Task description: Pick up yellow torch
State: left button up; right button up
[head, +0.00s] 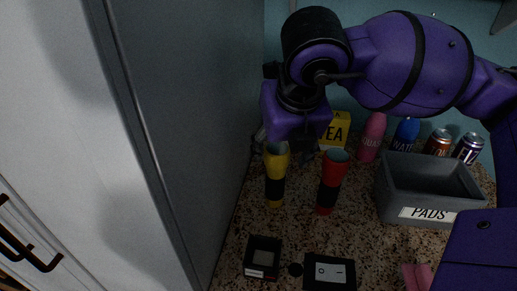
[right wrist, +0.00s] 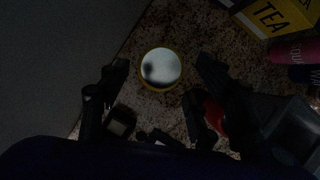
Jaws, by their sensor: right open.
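The yellow torch (head: 275,188), with a black band around its middle, stands upright on the speckled counter beside the tall grey panel. My right gripper (head: 286,142) is above it, pointing down; its fingers are partly hidden behind the wrist and the torch. In the right wrist view the torch's round pale top (right wrist: 160,68) with a yellow rim shows between the two open fingers (right wrist: 160,82), ahead of their tips. A red torch (head: 331,184) with a black band stands just to the right; part of it shows near the right finger (right wrist: 215,116). My left gripper is not in view.
A grey bin labelled PADS (head: 432,190) stands right. Behind are a yellow TEA box (head: 336,130), a pink bottle (head: 372,138), a blue bottle (head: 405,134) and two cans (head: 438,142). Small black boxes (head: 263,257) lie in front. The tall grey panel (head: 205,110) closes the left side.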

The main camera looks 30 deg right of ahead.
aim_at(275, 178)
jog(key=x, duration=0.3)
jog(key=shift+w+f, duration=0.25)
jog(key=shift+f, duration=0.05)
grip_shut()
